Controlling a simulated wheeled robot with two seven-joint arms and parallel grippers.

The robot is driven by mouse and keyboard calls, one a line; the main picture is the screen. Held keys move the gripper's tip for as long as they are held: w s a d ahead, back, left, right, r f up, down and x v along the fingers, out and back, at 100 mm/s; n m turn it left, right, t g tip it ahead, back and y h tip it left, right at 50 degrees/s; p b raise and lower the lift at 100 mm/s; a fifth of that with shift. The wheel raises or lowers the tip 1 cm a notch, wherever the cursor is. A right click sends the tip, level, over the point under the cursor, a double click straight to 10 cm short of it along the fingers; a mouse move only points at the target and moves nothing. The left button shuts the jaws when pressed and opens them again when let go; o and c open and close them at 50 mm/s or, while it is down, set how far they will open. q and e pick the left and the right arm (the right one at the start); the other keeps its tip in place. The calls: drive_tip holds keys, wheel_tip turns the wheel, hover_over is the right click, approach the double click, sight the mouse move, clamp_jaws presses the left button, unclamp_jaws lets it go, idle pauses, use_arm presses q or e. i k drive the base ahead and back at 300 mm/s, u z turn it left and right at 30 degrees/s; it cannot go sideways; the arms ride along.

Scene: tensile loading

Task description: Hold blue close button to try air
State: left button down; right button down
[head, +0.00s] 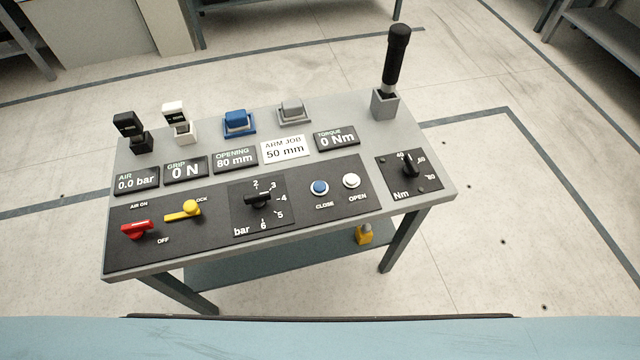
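The blue close button (320,187) sits on the black front panel (220,247) of the console table, above the label CLOSE. The white open button (351,181) is just to its right. Displays read AIR 0.0 bar (137,181), GRIP 0 N (186,170), OPENING 80 mm (234,160) and TORQUE 0 Nm (336,139); a white card (285,149) reads ARM JOB 50 mm. A red valve handle (137,230) and a yellow lock lever (183,211) are at the panel's left. Neither gripper is in view.
A bar selector knob (259,200) and an Nm knob (410,167) are on the panels. A black-handled tool (393,60) stands upright in a grey holder at the back right. Blue (238,121) and grey (292,111) blocks sit along the back. Floor around the table is clear.

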sight(319, 187)
drive_tip(key=k, duration=1.35)
drive_tip(key=z, duration=0.5)
drive_tip(key=i, duration=1.55)
drive_tip(key=u, duration=0.45)
